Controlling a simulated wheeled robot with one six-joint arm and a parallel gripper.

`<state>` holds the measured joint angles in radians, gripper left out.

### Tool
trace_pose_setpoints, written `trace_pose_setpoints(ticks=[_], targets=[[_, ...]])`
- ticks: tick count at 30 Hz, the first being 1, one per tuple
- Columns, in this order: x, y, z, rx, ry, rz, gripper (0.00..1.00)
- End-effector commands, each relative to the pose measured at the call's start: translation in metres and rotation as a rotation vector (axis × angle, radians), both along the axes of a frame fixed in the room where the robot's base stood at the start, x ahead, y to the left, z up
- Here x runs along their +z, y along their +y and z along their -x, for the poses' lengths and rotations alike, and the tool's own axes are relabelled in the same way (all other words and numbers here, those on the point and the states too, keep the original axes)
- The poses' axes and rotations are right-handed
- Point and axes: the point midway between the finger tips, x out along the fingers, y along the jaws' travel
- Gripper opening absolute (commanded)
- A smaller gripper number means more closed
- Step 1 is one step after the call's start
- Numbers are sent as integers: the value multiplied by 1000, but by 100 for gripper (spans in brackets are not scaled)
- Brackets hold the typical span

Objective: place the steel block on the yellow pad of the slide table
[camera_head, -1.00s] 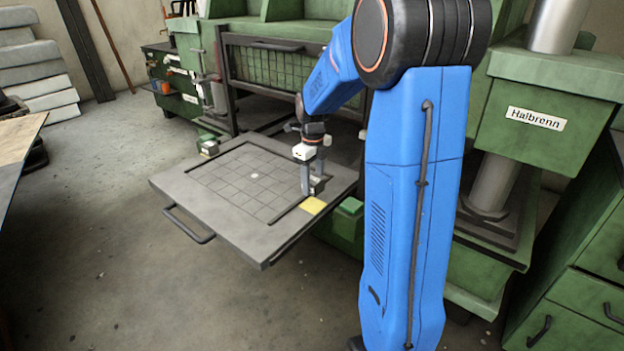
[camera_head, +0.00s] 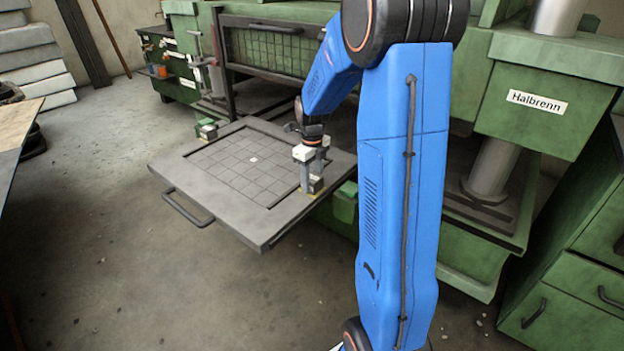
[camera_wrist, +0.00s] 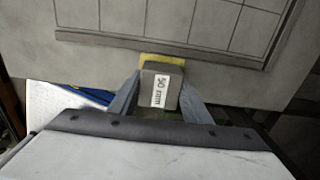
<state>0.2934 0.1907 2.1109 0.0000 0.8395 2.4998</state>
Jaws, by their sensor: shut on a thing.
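The steel block (camera_wrist: 148,86), a grey block with a "50 mm" label, is between the fingers of my gripper (camera_wrist: 158,106) in the wrist view. My gripper (camera_head: 311,190) is shut on the block, which also shows in the head view (camera_head: 317,184). The yellow pad (camera_wrist: 163,58) shows as a strip beyond the block's far edge. Only a sliver of the pad shows in the head view. The block is over the pad, mostly covering it; I cannot tell whether they touch. The slide table (camera_head: 225,212) is a grey plate with a gridded recess.
A green-and-grey block (camera_head: 206,128) sits at the table's far left corner. A bar handle (camera_head: 187,210) juts from the table's front left edge. Green press machinery (camera_head: 535,95) stands behind and to the right. Open floor lies in front of the table.

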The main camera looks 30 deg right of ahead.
Motion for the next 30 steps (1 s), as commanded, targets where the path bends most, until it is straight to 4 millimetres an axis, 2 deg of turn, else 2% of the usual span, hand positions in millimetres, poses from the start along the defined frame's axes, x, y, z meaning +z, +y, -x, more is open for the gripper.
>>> trace_pose_setpoints(ticks=[4,5,7,16,20,23,30], targets=[[-2,0,0,0,-1,1,0],[-3,0,0,0,1,-1,46],[-3,0,0,0,0,0,62],[-2,0,0,0,0,0,62],[5,0,0,0,-1,1,62],[18,0,0,0,-3,1,62],[65,0,-1,0,-4,1,62]])
